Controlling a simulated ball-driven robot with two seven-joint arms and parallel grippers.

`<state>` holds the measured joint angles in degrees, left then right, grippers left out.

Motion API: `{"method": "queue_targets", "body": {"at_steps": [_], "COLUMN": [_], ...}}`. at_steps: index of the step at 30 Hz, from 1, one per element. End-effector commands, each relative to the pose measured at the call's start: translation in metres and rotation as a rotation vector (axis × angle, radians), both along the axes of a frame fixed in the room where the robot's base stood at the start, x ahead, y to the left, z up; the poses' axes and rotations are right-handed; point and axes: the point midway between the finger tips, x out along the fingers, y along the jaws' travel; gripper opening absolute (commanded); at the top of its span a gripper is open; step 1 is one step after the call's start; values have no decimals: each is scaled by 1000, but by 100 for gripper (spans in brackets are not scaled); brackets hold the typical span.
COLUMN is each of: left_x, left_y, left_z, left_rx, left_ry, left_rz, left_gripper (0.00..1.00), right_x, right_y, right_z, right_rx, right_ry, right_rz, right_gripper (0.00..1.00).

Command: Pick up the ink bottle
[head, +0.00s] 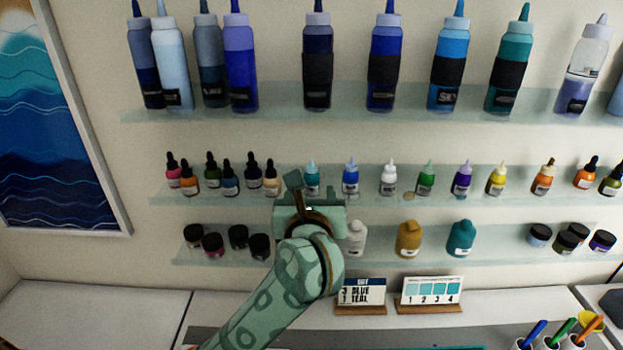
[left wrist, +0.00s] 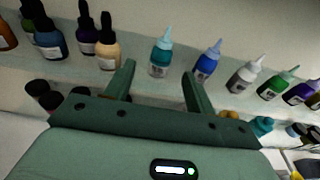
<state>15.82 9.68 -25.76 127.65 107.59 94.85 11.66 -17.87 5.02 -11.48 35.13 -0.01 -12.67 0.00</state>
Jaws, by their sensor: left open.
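Several small ink bottles stand upright on the middle glass shelf. A teal bottle with a light teal nozzle (head: 312,178) stands just beyond my left gripper (head: 311,192). In the left wrist view the teal bottle (left wrist: 160,58) shows between the two spread fingers (left wrist: 158,70), ahead of them; I cannot tell the exact gap. The gripper is open and holds nothing. A blue bottle with a pale blue nozzle (head: 351,177) stands to the right of the teal one. It also shows in the left wrist view (left wrist: 207,62), right of the right finger. My right gripper is not in view.
A cream dropper bottle (head: 271,183) stands close left of my gripper. Below are jars and a white bottle (head: 356,238) on the lower shelf (head: 480,250). Large squeeze bottles line the upper shelf (head: 280,95).

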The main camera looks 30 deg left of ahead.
Motion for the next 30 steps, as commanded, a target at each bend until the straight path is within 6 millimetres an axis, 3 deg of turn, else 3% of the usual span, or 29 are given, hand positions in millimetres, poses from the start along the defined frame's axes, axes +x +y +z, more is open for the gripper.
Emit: {"method": "queue_targets", "body": {"at_steps": [7,16,25,30], "left_x": [24,64,69,69], "left_y": [11,29,32,31], "left_z": [-4,-11,-14,-14], "left_rx": [1,3,0,0], "left_ry": [0,0,1,1], "left_rz": [0,1,0,0], "left_gripper": [55,55,55,8], "right_x": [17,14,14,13], "right_y": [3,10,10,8], "right_z": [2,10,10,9], "right_rx": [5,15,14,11], "right_ry": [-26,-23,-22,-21], "right_rz": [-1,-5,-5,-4], "right_gripper": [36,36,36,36]}}
